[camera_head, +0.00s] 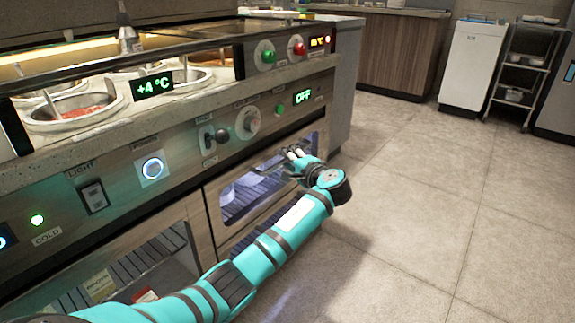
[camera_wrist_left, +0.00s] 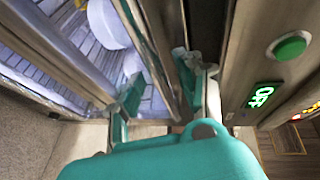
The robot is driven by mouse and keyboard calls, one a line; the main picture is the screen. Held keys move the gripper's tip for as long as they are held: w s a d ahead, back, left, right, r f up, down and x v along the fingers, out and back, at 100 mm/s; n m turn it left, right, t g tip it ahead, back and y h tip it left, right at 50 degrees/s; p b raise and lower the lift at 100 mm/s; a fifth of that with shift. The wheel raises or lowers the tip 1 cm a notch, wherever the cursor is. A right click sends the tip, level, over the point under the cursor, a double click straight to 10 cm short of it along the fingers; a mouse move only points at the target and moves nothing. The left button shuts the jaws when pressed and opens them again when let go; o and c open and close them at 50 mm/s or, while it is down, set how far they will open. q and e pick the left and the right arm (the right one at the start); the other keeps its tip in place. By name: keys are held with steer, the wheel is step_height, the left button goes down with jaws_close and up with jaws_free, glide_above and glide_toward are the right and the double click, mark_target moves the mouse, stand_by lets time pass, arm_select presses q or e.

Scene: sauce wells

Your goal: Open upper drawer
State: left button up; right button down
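The upper drawer (camera_head: 239,196) has a glazed front in a metal frame, under the counter's control panel in the head view. It looks shut, with a lit inside seen through the glass. My left gripper (camera_head: 293,153) is at the top right part of this drawer front, by its upper edge. In the left wrist view, my left gripper (camera_wrist_left: 158,88) has its two fingers spread apart, one on each side of a metal edge of the drawer front (camera_wrist_left: 160,40). The handle is not clearly seen, and contact cannot be told. My right gripper is in neither view.
A lower glazed compartment (camera_head: 130,268) is at the bottom left. Knobs, buttons and a green OFF display (camera_head: 303,96) sit on the panel above the drawer. Sauce wells (camera_head: 75,104) are on the counter. The tiled floor (camera_head: 440,190) to the right is clear.

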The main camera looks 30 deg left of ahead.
arm_select(q)
steer(key=shift+w+a, duration=0.15)
steer(key=shift+a, duration=0.1)
jaws_close()
stand_by(0.4)
